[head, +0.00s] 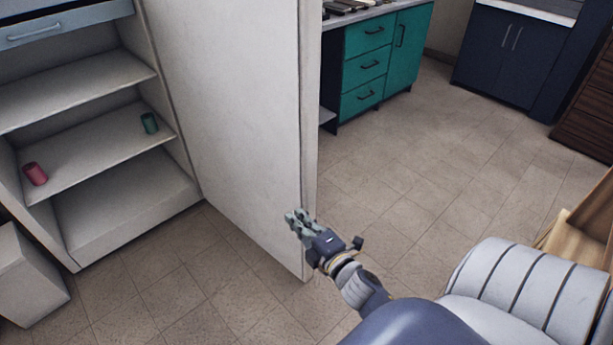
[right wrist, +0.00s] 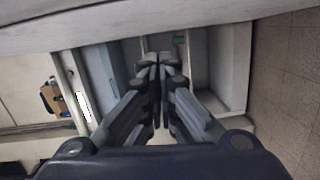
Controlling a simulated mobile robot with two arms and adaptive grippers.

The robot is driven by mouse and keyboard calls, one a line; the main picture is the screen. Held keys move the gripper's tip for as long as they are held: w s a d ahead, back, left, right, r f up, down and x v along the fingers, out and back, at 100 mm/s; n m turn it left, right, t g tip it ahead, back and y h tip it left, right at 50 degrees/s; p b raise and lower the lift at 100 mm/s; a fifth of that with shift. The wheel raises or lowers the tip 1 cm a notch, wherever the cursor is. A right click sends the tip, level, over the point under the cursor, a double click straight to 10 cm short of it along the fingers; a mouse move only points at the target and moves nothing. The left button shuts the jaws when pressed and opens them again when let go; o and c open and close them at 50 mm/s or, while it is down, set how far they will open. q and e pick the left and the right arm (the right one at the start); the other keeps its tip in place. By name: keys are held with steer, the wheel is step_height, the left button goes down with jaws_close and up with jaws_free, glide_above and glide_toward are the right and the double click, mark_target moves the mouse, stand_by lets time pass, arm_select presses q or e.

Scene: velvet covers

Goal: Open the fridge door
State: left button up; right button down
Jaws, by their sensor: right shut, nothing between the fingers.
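The fridge (head: 115,85) is at the left of the head view, with its shelves showing. Its white door (head: 235,100) stands wide open, swung out to the right of the shelves. My right gripper (head: 296,222) is at the lower free edge of the door, in front of its inner side as seen from the head. It is shut and empty; its fingers are together in the right wrist view (right wrist: 160,75). I cannot tell if it touches the door. The fridge interior (right wrist: 215,70) shows beyond the fingers in the right wrist view. My left gripper is not in view.
A red can (head: 35,174) and a green can (head: 149,123) stand on a fridge shelf. A teal drawer cabinet (head: 365,65) is behind the door, and dark blue cabinets (head: 505,50) are at the back right. A wooden item (head: 585,230) is at the right. The tiled floor between is clear.

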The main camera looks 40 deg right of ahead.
mark_target(291, 180)
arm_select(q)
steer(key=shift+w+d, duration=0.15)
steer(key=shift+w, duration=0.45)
arm_select(e)
steer(key=shift+n+t, duration=0.3)
steer(key=shift+n, duration=0.1)
steer(key=w+d, duration=0.1)
steer(key=w, duration=0.2)
steer(key=w+d+r, duration=0.1)
steer(key=w+d, duration=0.1)
steer(key=w, duration=0.2)
steer(key=w+d+r, duration=0.1)
steer(key=w+d, duration=0.1)
steer(key=w, duration=0.1)
steer(key=shift+w+d+r, duration=0.1)
steer(key=shift+w+d, duration=0.15)
steer(key=shift+d, duration=0.1)
